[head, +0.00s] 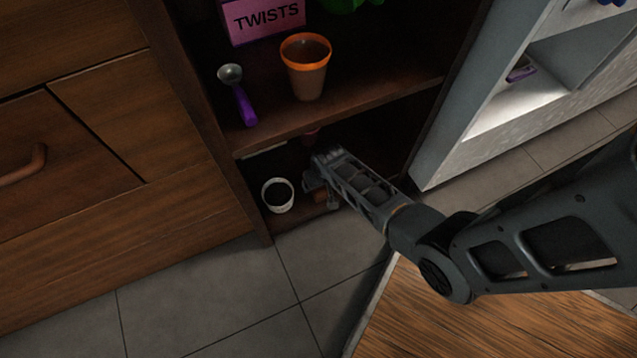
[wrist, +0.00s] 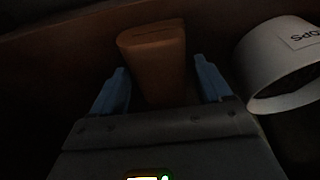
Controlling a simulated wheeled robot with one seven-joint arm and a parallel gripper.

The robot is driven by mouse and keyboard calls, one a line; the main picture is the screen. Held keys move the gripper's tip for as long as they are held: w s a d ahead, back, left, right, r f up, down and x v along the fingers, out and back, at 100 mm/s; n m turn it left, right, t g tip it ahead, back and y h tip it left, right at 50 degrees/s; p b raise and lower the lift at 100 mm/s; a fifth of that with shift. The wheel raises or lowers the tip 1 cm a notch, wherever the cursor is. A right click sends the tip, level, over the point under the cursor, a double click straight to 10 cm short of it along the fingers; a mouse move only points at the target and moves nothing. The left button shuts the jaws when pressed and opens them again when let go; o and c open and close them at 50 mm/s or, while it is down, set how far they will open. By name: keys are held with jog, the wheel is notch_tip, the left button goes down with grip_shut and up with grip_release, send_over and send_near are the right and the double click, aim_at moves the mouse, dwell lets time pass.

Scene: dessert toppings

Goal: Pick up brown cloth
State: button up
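The brown cloth (wrist: 153,45) looks like a folded, blocky bundle in the wrist view. It lies between the two blue fingertips of my gripper (wrist: 161,76), reaching beyond them. The fingers are apart, with a dark gap on either side of the cloth's lower part, and I see no clear contact. In the head view my gripper (head: 318,190) is inside the dark lower shelf, and my own arm hides much of it. The cloth is hard to make out there.
A white cup (head: 277,196) stands left of my gripper in the lower shelf; it shows at right in the wrist view (wrist: 281,62). Above is a shelf board (head: 345,115) with an orange-rimmed pot (head: 307,75), a purple-handled scoop (head: 238,95) and a pink TWISTS box (head: 263,20).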

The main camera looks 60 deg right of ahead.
jog(key=c, duration=0.8)
jog(key=shift+o, duration=0.2)
jog(key=shift+s+r+p, duration=0.15)
jog(key=shift+r+p, duration=0.25)
jog(key=shift+r, duration=0.15)
notch_tip(320, 180, up, 7)
jog(key=p, duration=0.4)
jog(key=shift+r+p, duration=0.1)
jog(key=shift+p, duration=0.2)
jog(key=s+d+p, duration=0.1)
jog(key=s+d, duration=0.2)
jog(key=s, duration=0.6)
jog(key=s+d+p, duration=0.2)
jog(key=s+d, duration=0.2)
jog(key=s, duration=0.5)
jog(key=shift+s+d+f, duration=0.15)
jog(key=shift+d+f, duration=0.15)
jog(key=shift+f, duration=0.1)
jog(key=o, duration=0.5)
jog(key=c, duration=0.4)
